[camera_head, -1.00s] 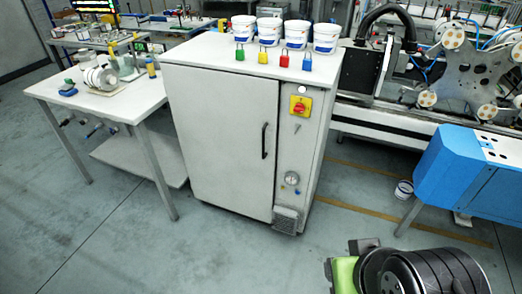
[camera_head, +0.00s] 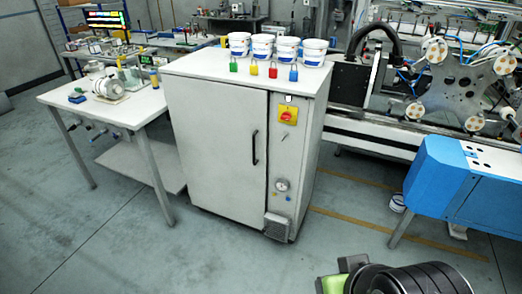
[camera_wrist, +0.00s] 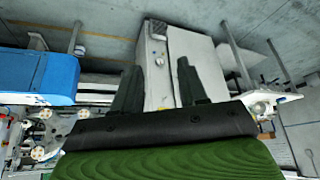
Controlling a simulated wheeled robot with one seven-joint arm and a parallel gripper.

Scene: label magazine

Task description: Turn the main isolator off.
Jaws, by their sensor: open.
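The main isolator (camera_head: 287,115) is a red rotary knob on a yellow plate, high on the right strip of the front of a white cabinet (camera_head: 215,150). In the wrist view the picture is turned over, and the cabinet (camera_wrist: 190,50) shows beyond my gripper (camera_wrist: 157,85). The gripper's two dark fingers are apart with nothing between them. It is well away from the cabinet. I cannot make out the isolator in the wrist view. In the head view my arm is at the bottom right, and the fingers do not show there.
Green, yellow, red and blue padlocks (camera_head: 272,72) stand on the cabinet top before several white tubs (camera_head: 263,47). A gauge (camera_head: 282,185) sits low on the panel. A table (camera_head: 130,108) stands left, a blue machine (camera_head: 455,190) right. The floor before the cabinet is clear.

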